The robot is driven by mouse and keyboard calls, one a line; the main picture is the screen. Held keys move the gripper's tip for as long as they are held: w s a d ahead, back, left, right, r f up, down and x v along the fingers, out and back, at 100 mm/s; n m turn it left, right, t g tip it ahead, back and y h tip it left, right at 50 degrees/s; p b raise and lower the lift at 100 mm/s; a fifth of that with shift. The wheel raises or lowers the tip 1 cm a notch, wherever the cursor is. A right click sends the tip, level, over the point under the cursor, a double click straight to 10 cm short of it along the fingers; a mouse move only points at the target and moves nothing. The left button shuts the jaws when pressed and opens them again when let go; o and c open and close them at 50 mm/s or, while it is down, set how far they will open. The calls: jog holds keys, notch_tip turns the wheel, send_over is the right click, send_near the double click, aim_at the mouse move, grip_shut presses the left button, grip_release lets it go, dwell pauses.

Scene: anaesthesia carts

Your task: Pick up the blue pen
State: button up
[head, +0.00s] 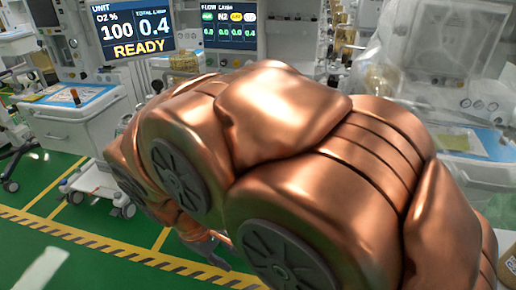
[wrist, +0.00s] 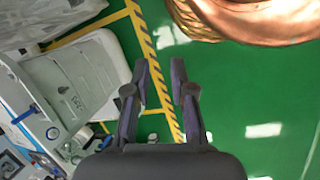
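My gripper (wrist: 159,68) shows in the wrist view with its two dark fingers apart and only floor between them. In the head view, part of my gripper (head: 216,250) shows low over the floor, largely hidden by my copper arm. A thin blue object (wrist: 24,115) lies on the cart at the left of the wrist view; it may be the blue pen, but it is too small to tell. It is well to the left of the fingers, not touching them. I cannot make out a blue pen clearly in the head view.
A white cart (head: 75,122) with a blue top stands at the left, with a small dark upright item (head: 75,96) on it. Monitors (head: 131,27) and machines line the back. A plastic-draped machine (head: 440,70) stands at right. Green floor with yellow-black striping (head: 75,233) is open at front left.

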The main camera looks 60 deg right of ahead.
jog(key=w+d+f+n+g+h+b, duration=0.1)
jog(key=w+d+n+h+b, duration=0.3)
jog(key=d, duration=0.9)
jog(key=w+d+f+n+g+h+b, duration=0.15)
jog(key=w+d+h+b, duration=0.3)
jog(key=d, duration=0.95)
jog(key=w+d+f+n+t+h+b, duration=0.3)
jog(key=w+d+n, duration=0.3)
jog(key=w+d, duration=0.15)
jog(key=w+d+f+n+t+h+b, duration=0.2)
jog(key=w+d+n+t+h+b, duration=0.2)
jog(key=w+d+n, duration=0.3)
jog(key=shift+w+d+r, duration=0.15)
jog(key=shift+w+d, duration=0.1)
jog(key=shift+d, duration=0.85)
jog(key=shift+w+d+r, duration=0.1)
jog(key=shift+w+d, duration=0.15)
jog(key=shift+d, duration=0.85)
jog(key=shift+w+d+r, duration=0.15)
jog(key=shift+w+d, duration=0.1)
jog(key=shift+d, duration=0.85)
jog(key=shift+g, duration=0.25)
grip_shut()
